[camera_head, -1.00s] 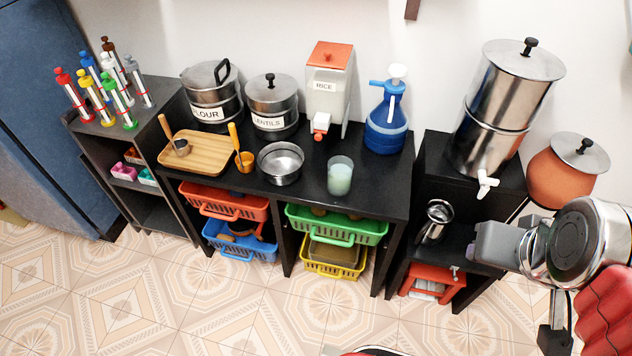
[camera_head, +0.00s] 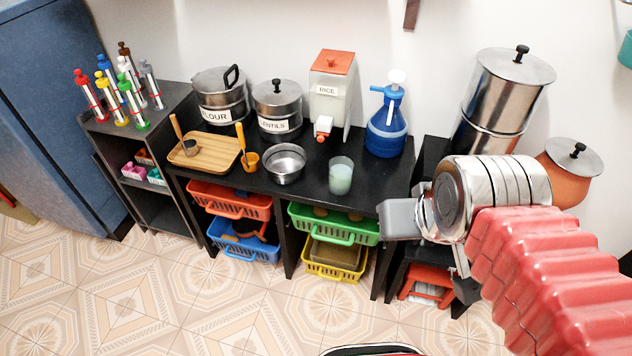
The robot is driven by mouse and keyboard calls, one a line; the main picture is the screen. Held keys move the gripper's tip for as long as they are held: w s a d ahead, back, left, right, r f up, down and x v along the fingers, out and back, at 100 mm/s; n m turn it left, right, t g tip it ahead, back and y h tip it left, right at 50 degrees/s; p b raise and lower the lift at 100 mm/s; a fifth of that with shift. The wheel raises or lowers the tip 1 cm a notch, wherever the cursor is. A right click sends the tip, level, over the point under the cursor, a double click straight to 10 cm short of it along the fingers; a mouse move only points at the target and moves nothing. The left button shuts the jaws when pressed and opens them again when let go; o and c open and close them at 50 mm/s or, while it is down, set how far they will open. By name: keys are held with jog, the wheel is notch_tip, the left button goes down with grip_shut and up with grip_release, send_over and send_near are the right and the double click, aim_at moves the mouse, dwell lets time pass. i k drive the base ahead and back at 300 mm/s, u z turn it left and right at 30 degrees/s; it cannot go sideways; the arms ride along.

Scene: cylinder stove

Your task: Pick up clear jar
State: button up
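The clear jar (camera_head: 341,176) is a see-through cup-shaped vessel with pale greenish-white content. It stands upright near the front right of the black counter (camera_head: 382,188). My gripper (camera_head: 388,219) is a grey block at the end of my arm, to the right of and lower in the picture than the jar. It is apart from the jar. Its fingers are not clearly separated in this view, so I cannot tell whether it is open or shut.
A steel bowl (camera_head: 285,163) stands left of the jar. The rice dispenser (camera_head: 331,90) and a blue pump bottle (camera_head: 386,128) stand behind it. A green basket (camera_head: 333,225) sits below the counter. A tall steel water filter (camera_head: 500,100) stands to the right.

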aim_at(341, 168)
jog(key=u, duration=1.45)
jog(key=i, duration=1)
jog(key=u, duration=0.05)
